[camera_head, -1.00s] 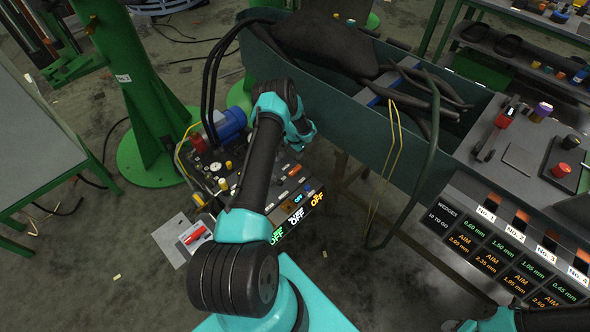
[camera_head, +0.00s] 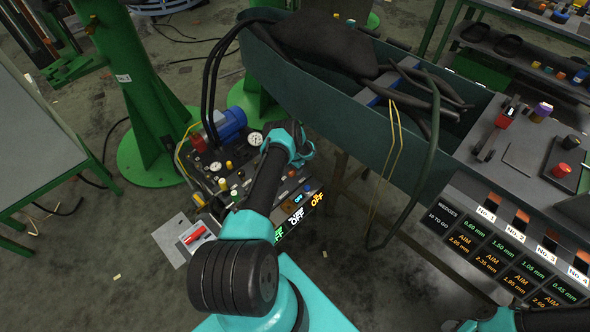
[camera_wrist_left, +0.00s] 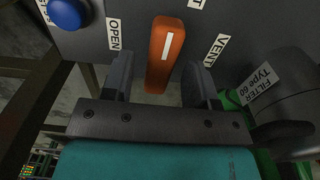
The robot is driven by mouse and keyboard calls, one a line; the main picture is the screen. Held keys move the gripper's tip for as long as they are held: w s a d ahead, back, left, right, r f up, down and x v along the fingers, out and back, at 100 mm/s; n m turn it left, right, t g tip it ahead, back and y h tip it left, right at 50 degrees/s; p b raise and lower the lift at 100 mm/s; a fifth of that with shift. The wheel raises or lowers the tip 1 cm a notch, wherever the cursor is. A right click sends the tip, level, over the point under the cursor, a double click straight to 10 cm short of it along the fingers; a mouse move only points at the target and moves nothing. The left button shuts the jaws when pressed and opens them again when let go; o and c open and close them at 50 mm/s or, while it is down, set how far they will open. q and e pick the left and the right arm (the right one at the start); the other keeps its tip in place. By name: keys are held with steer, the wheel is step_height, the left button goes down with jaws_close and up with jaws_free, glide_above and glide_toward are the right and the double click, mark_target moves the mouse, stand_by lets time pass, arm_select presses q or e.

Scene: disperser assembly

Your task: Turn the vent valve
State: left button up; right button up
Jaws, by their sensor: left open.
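The vent valve handle (camera_wrist_left: 163,55) is an orange bar with a white stripe, seen in the left wrist view on a grey panel (camera_wrist_left: 215,18) between the labels OPEN and VENT. The bar points down toward the gripper, slightly slanted. My left gripper (camera_wrist_left: 160,78) is open, one finger on each side of the bar, with visible gaps on both sides. In the head view my left gripper (camera_head: 302,150) is at the right side of the gauge-and-knob unit (camera_head: 235,180), and the valve cannot be made out there. Only part of my right arm shows, at the bottom right; its gripper is out of view.
A blue button (camera_wrist_left: 68,13) is left of the valve. A dark cylinder labelled FILTER (camera_wrist_left: 290,95) is to the right. In the head view, a green trough (camera_head: 350,120) with hoses stands close to the right, and a blue motor (camera_head: 230,123) stands behind the unit.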

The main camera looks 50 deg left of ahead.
arm_select(q)
steer(key=shift+f, duration=0.25)
steer(key=c, duration=0.9)
